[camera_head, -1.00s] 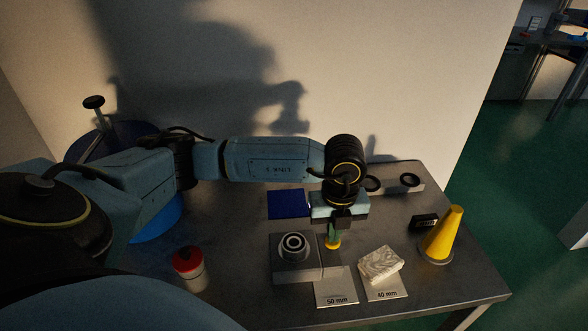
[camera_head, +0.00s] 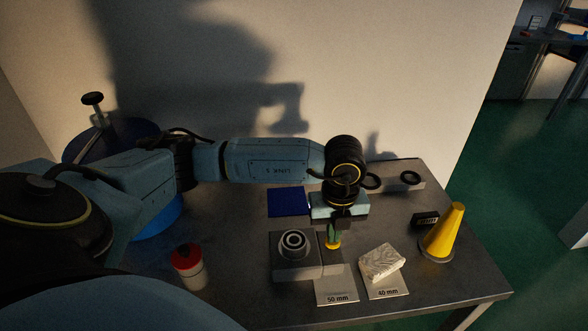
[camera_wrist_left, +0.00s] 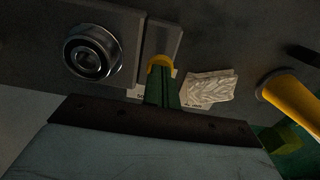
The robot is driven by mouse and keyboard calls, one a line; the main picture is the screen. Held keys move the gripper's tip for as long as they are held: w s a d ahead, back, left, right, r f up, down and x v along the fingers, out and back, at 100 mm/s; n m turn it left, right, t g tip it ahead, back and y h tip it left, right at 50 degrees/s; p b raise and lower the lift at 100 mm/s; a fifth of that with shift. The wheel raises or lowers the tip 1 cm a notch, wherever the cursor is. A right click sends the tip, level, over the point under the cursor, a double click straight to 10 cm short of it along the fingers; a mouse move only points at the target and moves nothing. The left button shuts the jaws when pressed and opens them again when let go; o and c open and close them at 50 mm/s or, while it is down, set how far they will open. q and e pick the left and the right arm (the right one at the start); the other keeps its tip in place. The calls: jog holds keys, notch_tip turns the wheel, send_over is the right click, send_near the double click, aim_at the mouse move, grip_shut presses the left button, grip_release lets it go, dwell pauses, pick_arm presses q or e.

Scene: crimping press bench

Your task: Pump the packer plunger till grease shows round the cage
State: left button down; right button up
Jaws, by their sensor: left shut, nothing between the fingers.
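A ring-shaped bearing (camera_head: 293,244) sits on a grey block (camera_head: 283,268) near the bench middle. It also shows in the left wrist view (camera_wrist_left: 91,51), its dark centre facing up. I see no grease around its cage, though the detail is small. My left gripper (camera_head: 333,243) is shut and empty, pointing down just right of the bearing, apart from it. Its green fingers with a yellow end show in the left wrist view (camera_wrist_left: 160,66). A black knob on a pale rod (camera_head: 93,99) stands up at a blue drum (camera_head: 160,220), partly hidden by my left arm. My right gripper is out of view.
A red-capped jar (camera_head: 187,263) stands at the left. A crumpled pale cloth (camera_head: 381,262) lies by the "50 mm" (camera_head: 337,297) and "40 mm" (camera_head: 387,293) plates. A yellow cone (camera_head: 443,236), a small black box (camera_head: 426,219) and a blue pad (camera_head: 287,202) are around. Black rings (camera_head: 411,177) lie behind.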

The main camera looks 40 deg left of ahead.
pick_arm(q)
jog(key=shift+r+p, duration=0.4)
jog(key=shift+r, duration=0.2)
jog(key=shift+f, duration=0.1)
jog(key=shift+f+b, duration=0.65)
jog(key=shift+f, duration=0.05)
jog(key=shift+r+p, duration=0.65)
jog(key=shift+r, duration=0.15)
